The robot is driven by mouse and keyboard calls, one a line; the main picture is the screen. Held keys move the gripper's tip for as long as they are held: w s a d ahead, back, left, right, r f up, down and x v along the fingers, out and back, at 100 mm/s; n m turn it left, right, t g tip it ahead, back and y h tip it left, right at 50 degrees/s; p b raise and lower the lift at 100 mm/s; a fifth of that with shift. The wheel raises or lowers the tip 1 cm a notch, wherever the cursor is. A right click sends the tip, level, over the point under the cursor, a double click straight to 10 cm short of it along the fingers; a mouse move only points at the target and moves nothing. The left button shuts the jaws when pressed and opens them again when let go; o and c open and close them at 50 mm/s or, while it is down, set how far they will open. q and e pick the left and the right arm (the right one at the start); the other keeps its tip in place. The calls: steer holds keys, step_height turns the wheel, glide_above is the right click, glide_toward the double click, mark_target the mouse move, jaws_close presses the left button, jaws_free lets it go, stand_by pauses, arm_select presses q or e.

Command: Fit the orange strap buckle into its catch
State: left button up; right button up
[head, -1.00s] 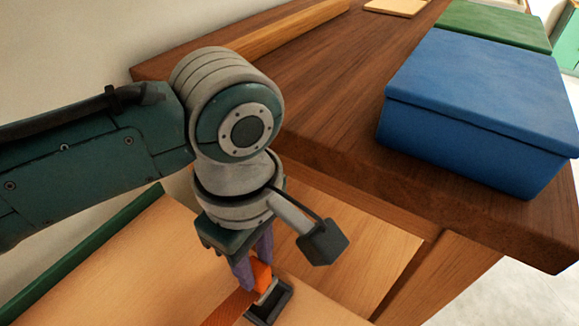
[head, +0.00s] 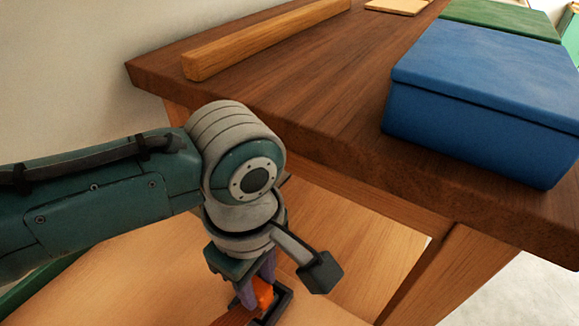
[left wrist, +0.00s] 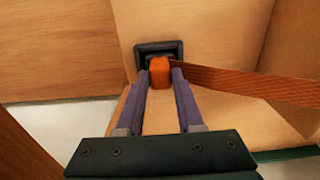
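The orange buckle (head: 264,293) is between the fingertips of my left gripper (head: 257,290), which is shut on it. In the left wrist view the buckle (left wrist: 160,72) lies between the two purple fingers (left wrist: 160,76). The dark catch (head: 286,299) is right at the buckle; it also shows in the left wrist view (left wrist: 175,46), where the buckle overlaps its near side. I cannot tell how deep the buckle sits in it. The orange-brown strap (left wrist: 240,82) runs off to the right from the buckle there. My right gripper is not in view.
A dark wooden table (head: 330,105) stands beyond the seat, its edge close to my left arm. On it are a blue box (head: 480,110), a green box (head: 500,18) and a wooden bar (head: 265,40). The light wooden seat (head: 350,235) is clear around the catch.

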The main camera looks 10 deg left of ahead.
mark_target(259, 287)
arm_select(q)
steer(key=o, duration=0.4)
steer(key=shift+c, duration=0.2)
step_height(259, 287, up, 12)
steer(key=p, duration=0.6)
steer(key=s+m+t+h, duration=0.2)
steer(key=s+m, duration=0.5)
steer(key=m, duration=0.2)
steer(key=s+a+r+m+t+y, duration=0.1)
steer(key=s+a+r+m, duration=0.2)
steer(key=s+a+m, duration=0.2)
steer(key=a+m, duration=0.2)
steer(key=a, duration=0.2)
steer(key=shift+a+r+t+y, duration=0.2)
steer(key=shift+t+y, duration=0.1)
steer(key=shift+y, duration=0.1)
steer(key=shift+s, duration=0.1)
